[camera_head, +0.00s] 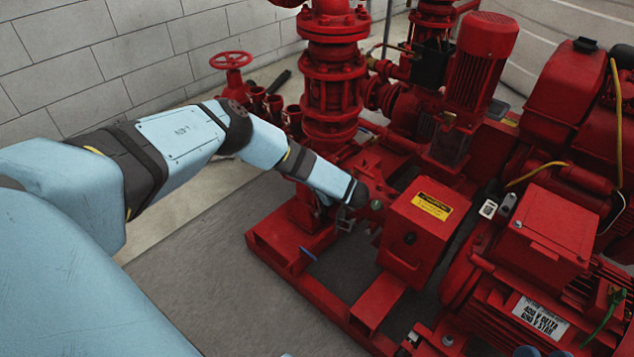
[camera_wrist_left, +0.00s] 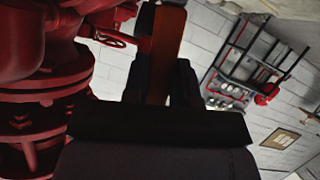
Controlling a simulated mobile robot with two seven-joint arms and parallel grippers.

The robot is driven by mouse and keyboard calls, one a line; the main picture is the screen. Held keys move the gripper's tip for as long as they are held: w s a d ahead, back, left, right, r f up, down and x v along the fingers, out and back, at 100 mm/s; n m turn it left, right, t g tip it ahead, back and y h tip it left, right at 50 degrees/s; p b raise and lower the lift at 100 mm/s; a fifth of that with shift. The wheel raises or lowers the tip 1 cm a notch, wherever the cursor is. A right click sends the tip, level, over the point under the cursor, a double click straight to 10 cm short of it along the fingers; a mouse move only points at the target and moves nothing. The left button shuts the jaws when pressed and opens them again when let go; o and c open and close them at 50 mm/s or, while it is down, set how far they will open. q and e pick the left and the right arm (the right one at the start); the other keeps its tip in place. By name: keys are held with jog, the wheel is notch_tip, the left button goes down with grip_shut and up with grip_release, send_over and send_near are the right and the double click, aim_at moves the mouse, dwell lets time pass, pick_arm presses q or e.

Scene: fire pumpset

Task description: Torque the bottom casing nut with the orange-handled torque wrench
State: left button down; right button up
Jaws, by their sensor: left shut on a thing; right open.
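My left arm reaches in from the left in the head view, with its wrist end low beside the red pump casing; its fingers are mostly hidden there. In the left wrist view my left gripper (camera_wrist_left: 160,88) is shut on the orange-brown handle of the torque wrench (camera_wrist_left: 166,45), which sticks out away from me between the dark fingers. The wrench's head and the bottom casing nut cannot be made out in either view, so I cannot tell whether they touch. My right gripper is open, but I can hardly make it out in the head view.
A red guard box (camera_head: 424,224) with a yellow label stands just right of my left wrist. A red motor (camera_head: 540,240) fills the right. A red base frame (camera_head: 318,290) runs below. A red handwheel (camera_head: 231,61) stands behind my arm. Grey floor (camera_head: 205,265) is clear at front left.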

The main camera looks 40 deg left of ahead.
jog(key=shift+r, duration=0.1)
pick_arm(q)
jog(key=d+p, duration=0.1)
jog(key=d, duration=0.4)
jog(key=shift+s, duration=0.15)
pick_arm(e)
jog(key=shift+r, duration=0.45)
jog(key=shift+w+r, duration=0.1)
pick_arm(q)
jog(key=shift+s+a+f+p, duration=0.1)
jog(key=shift+s+a+p, duration=0.25)
jog(key=shift+a, duration=0.25)
jog(key=shift+s+a+f+p, duration=0.1)
jog(key=shift+s+a+p, duration=0.2)
jog(key=shift+a, duration=0.3)
pick_arm(e)
jog(key=shift+d+r+t, duration=0.15)
jog(key=shift+r+t, duration=0.45)
jog(key=shift+r, duration=0.5)
